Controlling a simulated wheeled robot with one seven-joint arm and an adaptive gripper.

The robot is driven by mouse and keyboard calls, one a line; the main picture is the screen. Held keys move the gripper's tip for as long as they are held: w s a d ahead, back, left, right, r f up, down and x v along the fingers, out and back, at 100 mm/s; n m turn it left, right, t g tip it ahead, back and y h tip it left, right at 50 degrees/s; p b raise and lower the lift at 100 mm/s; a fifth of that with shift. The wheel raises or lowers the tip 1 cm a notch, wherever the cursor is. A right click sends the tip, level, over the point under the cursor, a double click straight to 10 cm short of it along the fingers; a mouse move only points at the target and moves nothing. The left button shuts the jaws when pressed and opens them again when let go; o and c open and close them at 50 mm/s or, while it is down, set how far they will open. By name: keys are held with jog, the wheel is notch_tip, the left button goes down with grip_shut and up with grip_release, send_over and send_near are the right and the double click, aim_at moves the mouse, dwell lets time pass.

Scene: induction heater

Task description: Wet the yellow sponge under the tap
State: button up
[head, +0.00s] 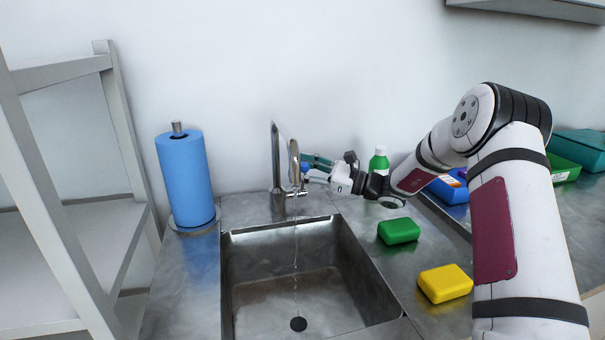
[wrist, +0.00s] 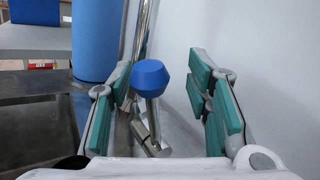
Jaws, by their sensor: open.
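The yellow sponge (head: 445,283) lies on the steel counter to the right of the sink, away from my gripper. The metal tap (head: 277,158) stands behind the sink, and a thin stream of water runs from it into the basin. My gripper (head: 308,168) is at the tap, open and empty. In the wrist view, the tap's blue knob (wrist: 150,78) sits between the teal pads of my open gripper (wrist: 165,95), with a gap to the right pads. I cannot tell whether the left pads touch it.
The steel sink (head: 362,290) is empty except for running water. A green sponge (head: 398,231) lies right of it, near a green bottle (head: 379,163). A blue paper roll (head: 186,178) stands left of the tap. A grey shelf (head: 125,150) is at the left.

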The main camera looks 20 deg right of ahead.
notch_tip(320, 180, up, 8)
jog(key=shift+r, duration=0.25)
